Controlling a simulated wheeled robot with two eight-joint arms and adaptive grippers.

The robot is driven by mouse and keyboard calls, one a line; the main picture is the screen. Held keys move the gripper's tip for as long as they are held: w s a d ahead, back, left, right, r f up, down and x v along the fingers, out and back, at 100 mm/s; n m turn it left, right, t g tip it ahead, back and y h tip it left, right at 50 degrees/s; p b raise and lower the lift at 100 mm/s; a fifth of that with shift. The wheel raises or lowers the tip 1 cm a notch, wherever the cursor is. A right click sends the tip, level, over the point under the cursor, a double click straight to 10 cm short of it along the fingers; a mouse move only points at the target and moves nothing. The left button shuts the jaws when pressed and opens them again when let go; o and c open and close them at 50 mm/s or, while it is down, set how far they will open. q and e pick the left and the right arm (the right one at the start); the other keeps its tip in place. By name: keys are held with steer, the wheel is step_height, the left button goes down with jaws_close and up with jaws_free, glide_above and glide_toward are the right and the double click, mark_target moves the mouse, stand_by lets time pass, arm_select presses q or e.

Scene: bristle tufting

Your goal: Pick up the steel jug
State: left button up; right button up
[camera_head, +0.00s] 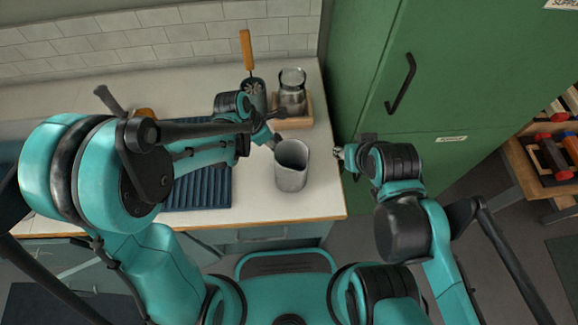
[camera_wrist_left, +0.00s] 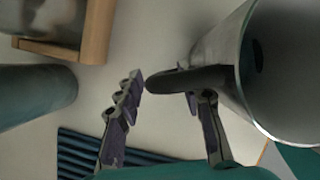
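The steel jug (camera_head: 292,167) stands upright on the pale counter near its front right edge. In the left wrist view the jug (camera_wrist_left: 290,70) fills the right side, with its black handle (camera_wrist_left: 190,79) pointing left. My left gripper (camera_head: 268,140) is beside the jug at its upper left. In the wrist view its fingers (camera_wrist_left: 162,105) are spread apart, with the handle's end close to the left fingertip and the right finger beneath the handle. I cannot tell whether they touch. My right gripper (camera_head: 340,153) is right of the jug, apart from it; its fingers are too small to read.
A steel and glass canister (camera_head: 292,93) stands on a wooden tray (camera_head: 305,120) behind the jug. A dark holder (camera_head: 254,95) with an orange-handled tool (camera_head: 247,50) is beside it. A blue ribbed mat (camera_head: 205,190) lies left. A green cabinet (camera_head: 440,90) bounds the right.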

arm_select(q)
steer(key=shift+x, duration=0.85)
steer(key=shift+r, duration=0.15)
steer(key=shift+c, duration=0.6)
jaws_close()
steer(key=shift+r, duration=0.1)
